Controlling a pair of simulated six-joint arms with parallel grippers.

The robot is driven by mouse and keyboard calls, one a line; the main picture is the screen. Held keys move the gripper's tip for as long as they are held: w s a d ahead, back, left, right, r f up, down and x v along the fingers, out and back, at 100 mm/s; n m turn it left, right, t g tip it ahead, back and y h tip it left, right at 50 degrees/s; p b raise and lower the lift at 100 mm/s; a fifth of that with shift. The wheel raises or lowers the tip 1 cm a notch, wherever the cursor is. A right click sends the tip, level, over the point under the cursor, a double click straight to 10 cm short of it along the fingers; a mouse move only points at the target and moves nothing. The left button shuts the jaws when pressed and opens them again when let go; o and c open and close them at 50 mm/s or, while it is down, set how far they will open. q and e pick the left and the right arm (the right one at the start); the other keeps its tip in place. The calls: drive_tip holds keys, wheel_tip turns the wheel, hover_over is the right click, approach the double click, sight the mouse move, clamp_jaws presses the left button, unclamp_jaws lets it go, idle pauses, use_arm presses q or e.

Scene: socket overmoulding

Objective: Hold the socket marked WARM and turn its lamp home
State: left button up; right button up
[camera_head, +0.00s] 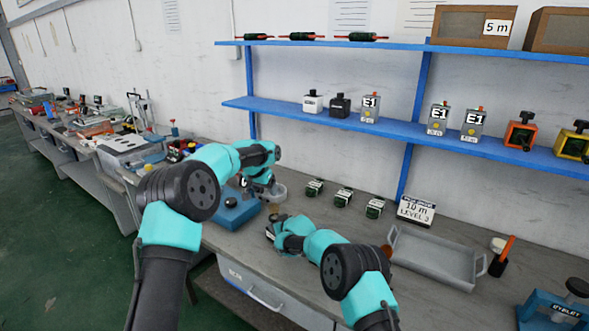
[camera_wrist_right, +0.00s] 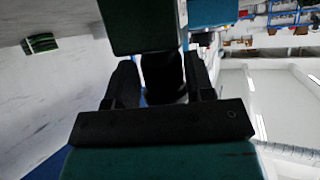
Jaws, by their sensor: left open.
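No label reading WARM is legible. Three small dark green blocks, (camera_head: 315,187), (camera_head: 343,197) and (camera_head: 375,207), stand in a row on the bench; I cannot tell whether one is the socket. My left gripper (camera_head: 262,190) is open above the bench, beside a blue fixture (camera_head: 235,212) and a grey round part (camera_head: 276,193). My right gripper (camera_head: 270,232) is low over the bench, in front of the fixture. In the right wrist view its dark fingers (camera_wrist_right: 162,85) stand apart with a dark rounded thing between them; contact is unclear. No lamp is clearly identifiable.
A grey tray (camera_head: 432,262) lies at the right, with a sign (camera_head: 416,210) behind it. Blue shelves (camera_head: 300,114) above hold boxes marked E1 (camera_head: 370,107) and other devices. A blue press (camera_head: 553,312) stands at the lower right corner. A cluttered bench runs along the left.

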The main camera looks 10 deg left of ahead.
drive_tip(key=o, duration=0.4)
drive_tip(key=shift+s+d+r, duration=0.1)
drive_tip(key=v, duration=1.1)
drive_tip(key=shift+s+d, duration=0.2)
drive_tip(key=shift+s, duration=0.1)
